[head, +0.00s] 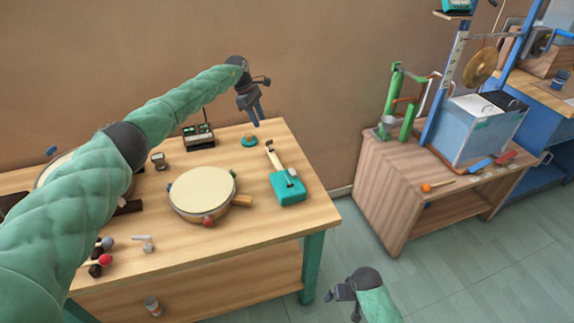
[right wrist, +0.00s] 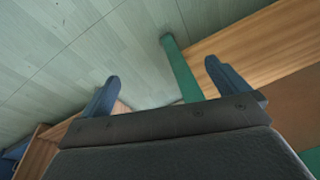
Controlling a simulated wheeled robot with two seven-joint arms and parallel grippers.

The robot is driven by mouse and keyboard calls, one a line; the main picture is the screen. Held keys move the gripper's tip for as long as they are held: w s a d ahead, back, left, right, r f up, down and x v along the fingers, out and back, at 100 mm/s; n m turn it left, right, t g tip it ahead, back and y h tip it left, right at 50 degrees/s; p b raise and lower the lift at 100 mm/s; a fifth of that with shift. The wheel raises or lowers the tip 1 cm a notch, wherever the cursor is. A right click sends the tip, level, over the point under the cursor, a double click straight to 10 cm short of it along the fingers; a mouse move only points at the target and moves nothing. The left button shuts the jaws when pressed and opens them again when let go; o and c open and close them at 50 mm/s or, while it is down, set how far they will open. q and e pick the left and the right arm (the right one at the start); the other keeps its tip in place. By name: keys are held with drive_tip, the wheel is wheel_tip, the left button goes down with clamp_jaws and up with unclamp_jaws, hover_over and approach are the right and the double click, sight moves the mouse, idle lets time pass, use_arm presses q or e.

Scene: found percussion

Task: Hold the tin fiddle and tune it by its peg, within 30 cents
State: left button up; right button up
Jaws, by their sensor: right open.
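The tin fiddle (head: 288,190) lies on the right part of the wooden table in the head view, with a teal body and a pale wooden neck pointing toward the wall. A dark small part, perhaps the peg, shows at the neck's far end. My left gripper (head: 257,115) hangs above the table's back right edge, beyond the neck and apart from the fiddle. Whether its fingers are open is unclear. My right gripper (right wrist: 163,78) is open and empty in the right wrist view, with floor and table parts behind it. In the head view it is low, off the table's front right corner.
A round drum (head: 202,192) lies left of the fiddle. A dark box with a display (head: 199,140) and a small teal-and-orange object (head: 249,140) are at the back. Mallets (head: 103,261) lie at front left. A second bench (head: 385,195) stands right, past open floor (head: 440,265).

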drive_tip(key=w+d+r+m, duration=0.2)
drive_tip(key=w+d+r, duration=0.5)
drive_tip(key=w, duration=0.5)
drive_tip(key=w+d+r+m+t, duration=0.1)
drive_tip(key=w+d+r, duration=0.4)
drive_tip(key=w+r, duration=0.55)
drive_tip(key=w+d+r+m, duration=0.2)
drive_tip(key=w+d+r, duration=0.4)
drive_tip(key=w, duration=0.7)
wheel_tip(320, 180, up, 9)
drive_tip(key=n+g+h, duration=0.1)
drive_tip(key=n+g, duration=0.2)
drive_tip(key=n, duration=0.5)
hover_over(287, 181)
drive_tip(key=d, duration=0.1)
drive_tip(key=shift+w, duration=0.35)
drive_tip(key=shift+s+a+h, duration=0.2)
drive_tip(key=shift+a+h, duration=0.1)
drive_tip(key=shift+s+a+f, duration=0.1)
drive_tip(key=shift+a+f, duration=0.05)
drive_tip(key=shift+f, duration=3.75)
